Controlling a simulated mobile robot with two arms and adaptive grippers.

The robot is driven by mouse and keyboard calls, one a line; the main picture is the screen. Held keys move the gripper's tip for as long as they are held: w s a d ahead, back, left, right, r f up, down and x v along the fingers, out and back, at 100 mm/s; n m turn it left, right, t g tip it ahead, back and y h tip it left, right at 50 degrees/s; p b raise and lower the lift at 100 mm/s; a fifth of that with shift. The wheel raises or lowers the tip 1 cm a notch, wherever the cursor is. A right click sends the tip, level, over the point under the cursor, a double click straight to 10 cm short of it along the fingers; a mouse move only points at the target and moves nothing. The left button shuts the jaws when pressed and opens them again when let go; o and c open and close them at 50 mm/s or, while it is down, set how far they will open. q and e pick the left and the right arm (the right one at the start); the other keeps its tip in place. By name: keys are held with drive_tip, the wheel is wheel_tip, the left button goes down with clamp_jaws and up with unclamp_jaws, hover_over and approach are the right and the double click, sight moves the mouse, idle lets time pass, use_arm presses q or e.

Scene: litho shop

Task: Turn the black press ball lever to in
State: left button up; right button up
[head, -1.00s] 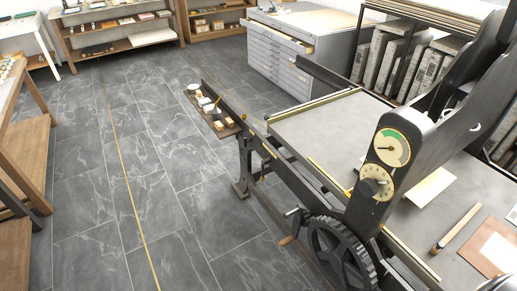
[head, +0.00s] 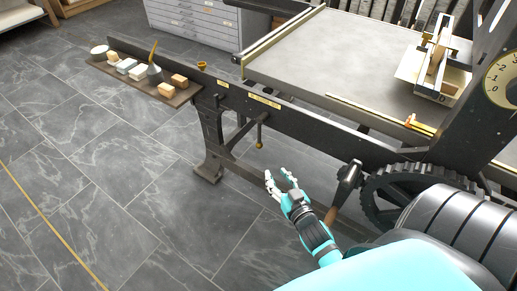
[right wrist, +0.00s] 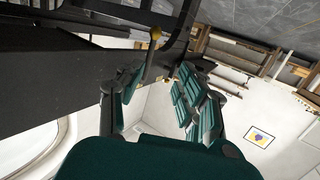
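The black ball lever (head: 260,131) is on the side of the black press frame (head: 310,128) in the head view. It hangs roughly straight down, with a small brass-coloured ball at its lower end. My right gripper (head: 281,174) is below and slightly right of the lever, its fingers spread and empty. In the right wrist view the lever (right wrist: 149,58) with its yellow ball shows beyond the gap between my open fingers (right wrist: 152,98), apart from them. Any "in" marking is too small to read. My left gripper is not in view.
A crank handle (head: 346,183) and a large black gear wheel (head: 400,190) are right of my right gripper. A press leg (head: 209,150) stands left of the lever. A side shelf (head: 182,97) with small blocks and cups juts out at left. The tiled floor is clear.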

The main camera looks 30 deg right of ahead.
wheel_tip(320, 180, up, 3)
drive_tip(key=d+t+b, duration=0.1)
drive_tip(key=b, duration=0.2)
approach(260, 132)
drive_tip(key=w, duration=0.2)
drive_tip(key=w+d, duration=0.1)
drive_tip(key=w, duration=0.6)
drive_tip(key=shift+w+d+f+b, duration=0.1)
drive_tip(key=shift+d+b, duration=0.2)
drive_tip(key=shift+d, duration=0.1)
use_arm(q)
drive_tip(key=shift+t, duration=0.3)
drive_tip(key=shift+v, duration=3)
use_arm(e)
drive_tip(key=shift+w+d, duration=0.1)
drive_tip(key=shift+w, duration=0.6)
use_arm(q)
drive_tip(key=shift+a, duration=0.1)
use_arm(e)
drive_tip(key=shift+c, duration=0.2)
clamp_jaws()
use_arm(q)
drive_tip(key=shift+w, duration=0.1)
use_arm(e)
drive_tip(key=shift+f, duration=0.1)
